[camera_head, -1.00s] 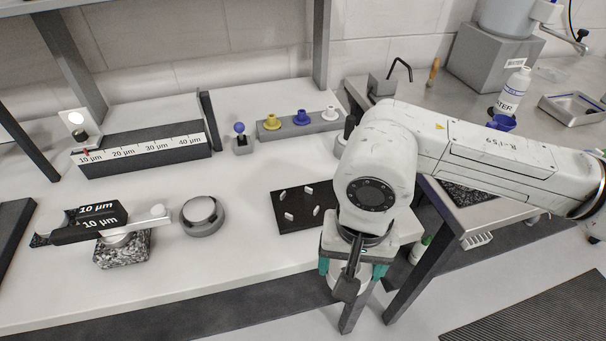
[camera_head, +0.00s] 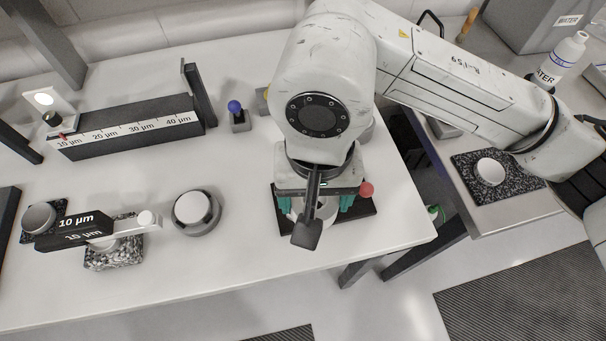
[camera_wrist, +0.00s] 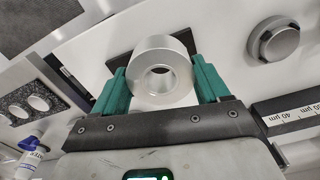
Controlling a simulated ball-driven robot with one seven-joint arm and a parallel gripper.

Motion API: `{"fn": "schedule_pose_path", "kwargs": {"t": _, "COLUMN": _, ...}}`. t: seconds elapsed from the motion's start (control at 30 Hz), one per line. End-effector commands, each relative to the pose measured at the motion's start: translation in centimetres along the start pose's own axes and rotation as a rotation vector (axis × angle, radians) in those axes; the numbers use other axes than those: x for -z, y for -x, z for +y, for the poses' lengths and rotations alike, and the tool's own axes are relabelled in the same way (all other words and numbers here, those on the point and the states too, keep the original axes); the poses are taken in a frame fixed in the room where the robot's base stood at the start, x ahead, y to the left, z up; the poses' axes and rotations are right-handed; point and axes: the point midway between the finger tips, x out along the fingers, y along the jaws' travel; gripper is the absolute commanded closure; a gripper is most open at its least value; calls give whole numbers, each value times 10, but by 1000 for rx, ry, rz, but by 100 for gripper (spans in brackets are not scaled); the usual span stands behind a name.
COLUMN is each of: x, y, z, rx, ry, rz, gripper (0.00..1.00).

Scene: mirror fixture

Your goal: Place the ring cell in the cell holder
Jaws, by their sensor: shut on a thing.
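The ring cell, a thick silver ring with a round hole (camera_wrist: 160,78), is between my gripper's teal fingers in the wrist view. My gripper (camera_wrist: 162,85) is shut on it, with one finger on each side. In the head view my gripper (camera_head: 315,204) is over the dark plate (camera_head: 362,211), which looks like the cell holder with white pegs seen earlier. My gripper and wrist hide most of the plate and its pegs. The plate's dark edge also shows behind the ring in the wrist view (camera_wrist: 119,54). I cannot tell the gap between ring and plate.
A round grey fixture (camera_head: 196,213) stands left of the plate. Further left is a black 10 µm gauge block (camera_head: 72,231). A scale block (camera_head: 125,130) and a blue-knobbed post (camera_head: 238,115) stand behind. A red ball (camera_head: 366,189) is close by my gripper's right side.

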Motion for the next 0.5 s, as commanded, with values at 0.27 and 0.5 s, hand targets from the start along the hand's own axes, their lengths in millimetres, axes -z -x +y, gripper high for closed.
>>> {"fn": "schedule_pose_path", "kwargs": {"t": 0.27, "x": 42, "y": -42, "z": -11, "rx": 0, "ry": -2, "rz": -4, "gripper": 66}}
{"fn": "schedule_pose_path", "kwargs": {"t": 0.5, "x": 56, "y": -59, "z": -15, "rx": 1, "ry": 0, "rz": 0, "gripper": 66}}
